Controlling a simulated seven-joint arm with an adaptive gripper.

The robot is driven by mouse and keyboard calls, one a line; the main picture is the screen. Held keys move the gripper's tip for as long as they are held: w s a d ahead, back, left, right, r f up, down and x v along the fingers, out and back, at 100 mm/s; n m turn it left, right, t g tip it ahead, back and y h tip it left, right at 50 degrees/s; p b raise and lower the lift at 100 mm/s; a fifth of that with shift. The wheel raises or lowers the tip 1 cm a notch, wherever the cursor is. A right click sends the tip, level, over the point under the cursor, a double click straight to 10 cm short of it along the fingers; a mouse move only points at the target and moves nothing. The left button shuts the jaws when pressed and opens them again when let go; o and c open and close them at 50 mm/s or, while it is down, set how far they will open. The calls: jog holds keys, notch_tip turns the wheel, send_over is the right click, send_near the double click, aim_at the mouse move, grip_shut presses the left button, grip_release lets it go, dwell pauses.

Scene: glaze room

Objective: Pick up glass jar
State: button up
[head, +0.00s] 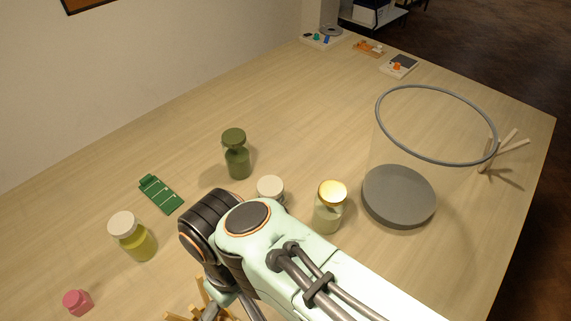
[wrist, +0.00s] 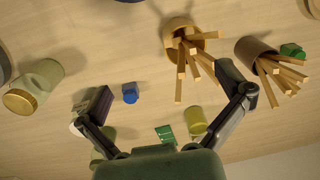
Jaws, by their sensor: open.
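Several jars stand on the table, and I cannot tell which one the task calls the glass jar. A clear jar with a gold lid (head: 329,210) stands upright right of my arm; a gold-lidded, pale green jar (wrist: 38,84) shows at the left of the wrist view. A yellow-green jar with a white lid (head: 134,240) stands at the left. A dark green jar (head: 237,160) stands farther back. A white-lidded jar (head: 270,188) is partly hidden by my arm. My gripper (wrist: 165,105) is open and empty above the table; my arm mostly hides it in the head view.
A large clear cylinder with a grey base (head: 399,197) stands at the right. Two cups of wooden sticks (wrist: 182,38) (wrist: 254,50) and a blue item (wrist: 130,92) are near my fingers.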

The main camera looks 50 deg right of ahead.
aim_at(333, 191)
jog(key=w+d+r+m+t+h, duration=0.1)
jog(key=w+d+r+m, duration=0.15)
jog(key=w+m, duration=0.6)
jog(key=w+d+r+m+t+h, duration=0.15)
jog(key=w+d+m, duration=0.25)
jog(key=m, duration=1)
jog(key=w+d+f+m, duration=0.2)
jog(key=d+m, duration=0.3)
jog(key=d, duration=0.1)
jog(key=w+d+f+m, duration=0.2)
jog(key=d+m, duration=0.3)
jog(key=s+d+f+m, duration=0.2)
jog(key=s+d+f, duration=0.1)
jog(key=d, duration=0.1)
jog(key=s+d+f+m+g+y, duration=0.1)
jog(key=s+d+f+m, duration=0.1)
jog(key=d, duration=0.3)
jog(key=s+d+f+m+g, duration=0.1)
jog(key=s+d+f+m, duration=0.1)
jog(key=s+d+f, duration=0.2)
jog(key=shift+s+d+f+y, duration=0.25)
jog(key=shift+s+y, duration=0.1)
jog(key=shift+s, duration=0.15)
jog(key=shift+s+f+m, duration=0.15)
jog(key=shift+f+m, duration=0.1)
jog(key=shift+f, duration=0.1)
notch_tip(333, 191, down, 6)
jog(key=shift+r, duration=0.1)
jog(key=c, duration=1.1)
